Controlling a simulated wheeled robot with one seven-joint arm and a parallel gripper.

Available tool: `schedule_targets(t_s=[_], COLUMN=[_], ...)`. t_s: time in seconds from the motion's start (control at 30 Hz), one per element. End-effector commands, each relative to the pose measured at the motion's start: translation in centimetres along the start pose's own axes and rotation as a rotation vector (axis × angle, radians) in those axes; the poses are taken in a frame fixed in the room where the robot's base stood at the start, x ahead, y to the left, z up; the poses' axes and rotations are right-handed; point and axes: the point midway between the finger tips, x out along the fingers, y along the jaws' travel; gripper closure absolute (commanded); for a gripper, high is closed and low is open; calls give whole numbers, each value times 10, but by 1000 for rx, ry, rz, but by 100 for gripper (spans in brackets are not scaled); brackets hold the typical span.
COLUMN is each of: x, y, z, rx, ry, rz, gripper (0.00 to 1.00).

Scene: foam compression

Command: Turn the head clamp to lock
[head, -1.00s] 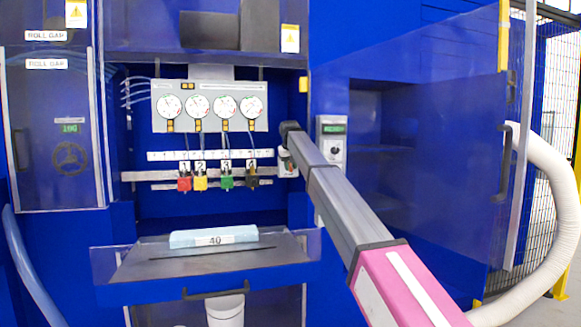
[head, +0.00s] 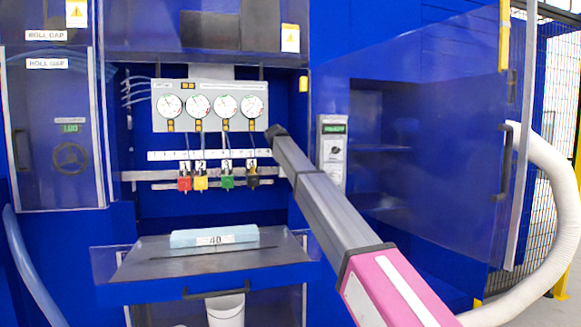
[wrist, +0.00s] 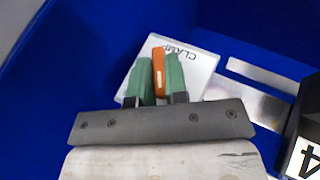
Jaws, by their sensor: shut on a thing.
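The head clamp is a white plate (wrist: 198,73) lettered "CLAMP" with an orange lever (wrist: 159,72) on it, seen in the wrist view. My gripper (wrist: 159,64) has its two green fingers on either side of the lever, shut on it. The lever points nearly straight up in the wrist view, tilted slightly left. Its lower part is hidden by the gripper body. In the head view my arm covers the clamp and the gripper.
Numbered red (head: 184,182), yellow (head: 200,182), green (head: 227,180) and black (head: 252,178) fittings hang left of my arm, below several gauges (head: 197,106). The black "4" block (wrist: 304,150) is close at right in the wrist view. A foam block (head: 214,237) lies on the tray (head: 140,268).

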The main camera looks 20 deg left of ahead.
Motion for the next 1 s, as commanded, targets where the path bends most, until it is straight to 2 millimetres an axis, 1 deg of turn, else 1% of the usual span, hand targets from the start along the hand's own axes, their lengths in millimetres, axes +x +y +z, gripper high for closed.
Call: schedule_targets(t_s=[0.2,0.4,0.6,0.97,1.0], x=[0,0,0,0,0], y=[-3,-3,-3,-3,-3], z=[0,0,0,0,0], rx=[-54,-85,-98,-100,-100], ry=[0,1,2,2,2], rz=[128,203,234,238,238], gripper=[100,100,100,100,83])
